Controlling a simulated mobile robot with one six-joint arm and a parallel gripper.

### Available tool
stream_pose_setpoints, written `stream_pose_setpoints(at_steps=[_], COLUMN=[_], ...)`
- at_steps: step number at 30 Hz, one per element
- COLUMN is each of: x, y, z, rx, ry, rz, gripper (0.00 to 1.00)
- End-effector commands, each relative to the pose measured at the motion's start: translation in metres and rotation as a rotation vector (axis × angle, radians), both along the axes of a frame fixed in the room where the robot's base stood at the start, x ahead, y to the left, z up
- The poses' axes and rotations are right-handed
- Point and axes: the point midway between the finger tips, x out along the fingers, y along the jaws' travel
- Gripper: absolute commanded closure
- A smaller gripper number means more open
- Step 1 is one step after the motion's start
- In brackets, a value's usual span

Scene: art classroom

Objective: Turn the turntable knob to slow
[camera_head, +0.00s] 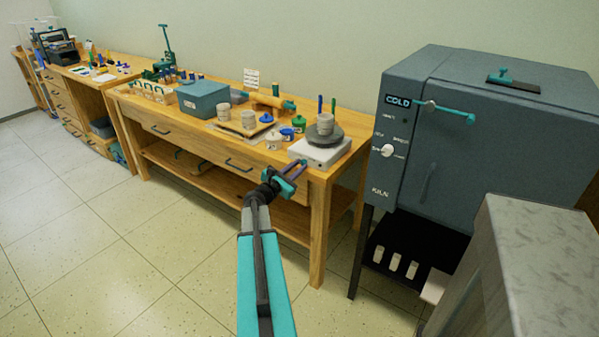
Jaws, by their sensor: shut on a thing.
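The turntable (325,152) has a white box base and a dark round disc, with a grey pot (325,124) on the disc. It stands at the front right end of the wooden workbench. My gripper (297,168) is at the front left lower edge of the base, reaching up from below. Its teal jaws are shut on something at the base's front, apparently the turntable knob. The knob is hidden by the jaws, so its setting cannot be read.
The workbench (262,156) holds jars, stacked bowls (222,112) and a blue-grey box (203,99) left of the turntable. A large kiln (440,150) with a teal handle stands close on the right. The tiled floor at left is clear.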

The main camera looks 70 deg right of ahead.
Motion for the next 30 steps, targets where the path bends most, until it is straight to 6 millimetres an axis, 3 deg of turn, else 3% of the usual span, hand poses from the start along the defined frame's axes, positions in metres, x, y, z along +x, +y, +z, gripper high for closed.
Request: stream_pose_setpoints(at_steps=[1,20,21,23,30], x=[-0.0068,-0.0071,-0.0073,-0.0068,-0.0037], y=[0.0021,0.0015,0.0016,0.0014,0.0007], z=[-0.0031,-0.0012,-0.0011,-0.001,-0.0004], rx=[-0.003,-0.011,-0.01,-0.011,-0.011], ry=[-0.014,-0.046,-0.046,-0.045,-0.044], rz=[-0.016,-0.016,-0.017,-0.016,-0.01], gripper=[1.0,1.0,0.75,0.65,0.63])
